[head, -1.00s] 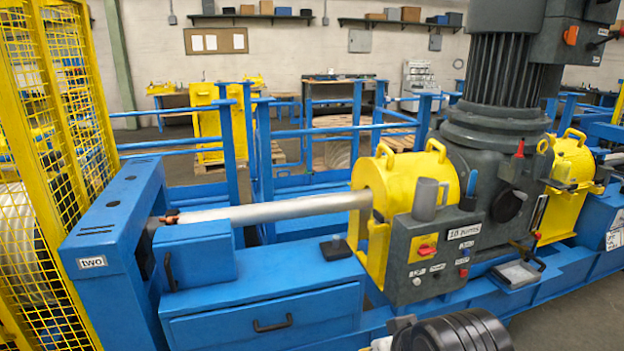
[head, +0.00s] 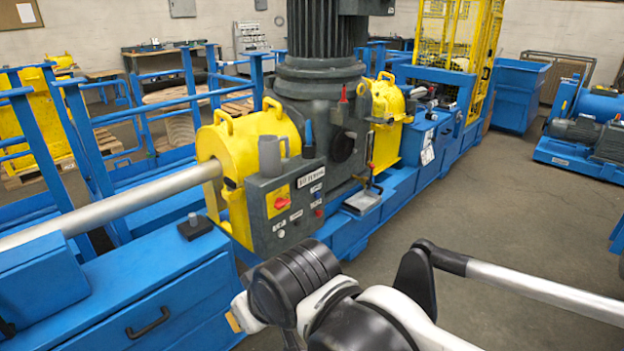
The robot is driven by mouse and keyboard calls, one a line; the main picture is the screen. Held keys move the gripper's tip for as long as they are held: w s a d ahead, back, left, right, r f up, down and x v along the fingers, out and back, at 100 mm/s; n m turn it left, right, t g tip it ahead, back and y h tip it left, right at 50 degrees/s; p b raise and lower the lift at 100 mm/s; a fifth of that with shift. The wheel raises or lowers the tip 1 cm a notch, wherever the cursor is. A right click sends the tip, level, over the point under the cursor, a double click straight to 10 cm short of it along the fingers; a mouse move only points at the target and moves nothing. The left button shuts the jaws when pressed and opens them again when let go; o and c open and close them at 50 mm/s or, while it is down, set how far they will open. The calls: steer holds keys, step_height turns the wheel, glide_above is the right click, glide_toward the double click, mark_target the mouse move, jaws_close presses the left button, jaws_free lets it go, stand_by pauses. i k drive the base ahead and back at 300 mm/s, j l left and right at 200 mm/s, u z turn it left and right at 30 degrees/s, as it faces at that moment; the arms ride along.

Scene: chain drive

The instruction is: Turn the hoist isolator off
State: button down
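A dark grey control box (head: 262,234) stands on the front of the blue machine frame, in the middle of the head view. Links of my arm cross the bottom of the view, in front of and below the box. My gripper is not visible.
The box also carries small buttons (head: 318,212) and a grey cup-like holder (head: 271,156). A yellow guard (head: 232,146) surrounds the long shaft (head: 110,208) beside it. Blue rails stand behind at the left. The grey floor (head: 480,210) at the right is open.

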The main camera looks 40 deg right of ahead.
mark_target(280, 204)
steer(key=i+z, duration=0.1)
steer(key=z, duration=0.25)
steer(key=i+j+z, duration=0.1)
steer(key=z, duration=0.25)
steer(key=j+z, duration=0.1)
steer(key=z, duration=0.25)
steer(key=i+j, duration=0.05)
